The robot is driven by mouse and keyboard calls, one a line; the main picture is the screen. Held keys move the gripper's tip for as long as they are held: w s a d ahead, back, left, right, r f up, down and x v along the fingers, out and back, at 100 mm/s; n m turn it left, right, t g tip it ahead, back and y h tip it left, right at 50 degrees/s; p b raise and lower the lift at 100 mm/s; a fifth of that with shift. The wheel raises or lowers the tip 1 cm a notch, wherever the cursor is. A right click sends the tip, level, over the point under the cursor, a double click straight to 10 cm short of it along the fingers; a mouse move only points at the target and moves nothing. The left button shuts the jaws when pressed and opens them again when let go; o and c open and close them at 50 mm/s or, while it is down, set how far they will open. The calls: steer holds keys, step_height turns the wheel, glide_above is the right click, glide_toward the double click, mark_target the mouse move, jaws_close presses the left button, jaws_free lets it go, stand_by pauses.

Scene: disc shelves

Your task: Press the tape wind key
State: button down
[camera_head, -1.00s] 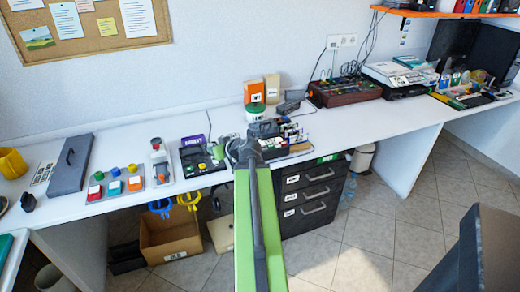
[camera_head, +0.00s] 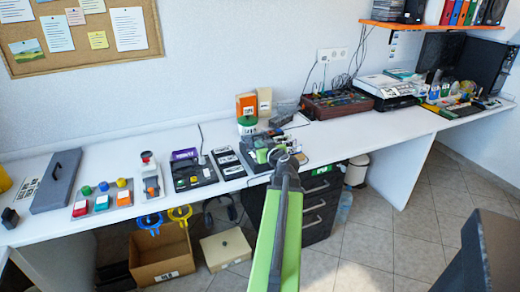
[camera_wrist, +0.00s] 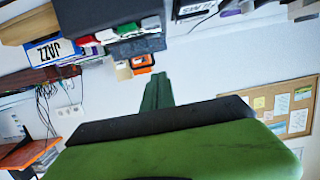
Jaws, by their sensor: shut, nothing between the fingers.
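My gripper (camera_head: 275,153) is above the front part of the desk, over a dark device (camera_head: 258,142) that it partly hides in the head view. In the wrist view my green gripper fingers (camera_wrist: 158,80) are together with nothing between them. There, a dark device (camera_wrist: 105,12) carries a row of small keys, with a red key (camera_wrist: 88,41) and a green key (camera_wrist: 126,28) among them. The fingertips appear apart from these keys. I cannot tell which one is the tape wind key.
A box labelled JAZZ (camera_wrist: 55,48) is beside the keyed device in the wrist view. A black pad with coloured buttons (camera_head: 190,172) and a panel with pale strips (camera_head: 228,162) lie left of my gripper. Desk space is clear to the right (camera_head: 350,135).

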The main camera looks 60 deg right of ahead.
steer(key=b, duration=0.2)
glide_above(251, 150)
steer(key=s, duration=0.2)
steer(key=shift+w+a+f, duration=0.1)
steer(key=shift+a+f, duration=0.05)
steer(key=shift+f, duration=0.4)
steer(key=shift+w+a+f, duration=0.1)
steer(key=shift+a+f, duration=0.05)
steer(key=shift+f, duration=0.35)
steer(key=f+b, duration=0.3)
steer(key=shift+s+a+f, duration=0.2)
steer(key=shift+f, duration=0.15)
steer(key=shift+f+b, duration=0.85)
steer(key=shift+b, duration=0.2)
steer(key=shift+s+a, duration=0.1)
steer(key=shift+a, duration=0.1)
steer(key=shift+r, duration=0.1)
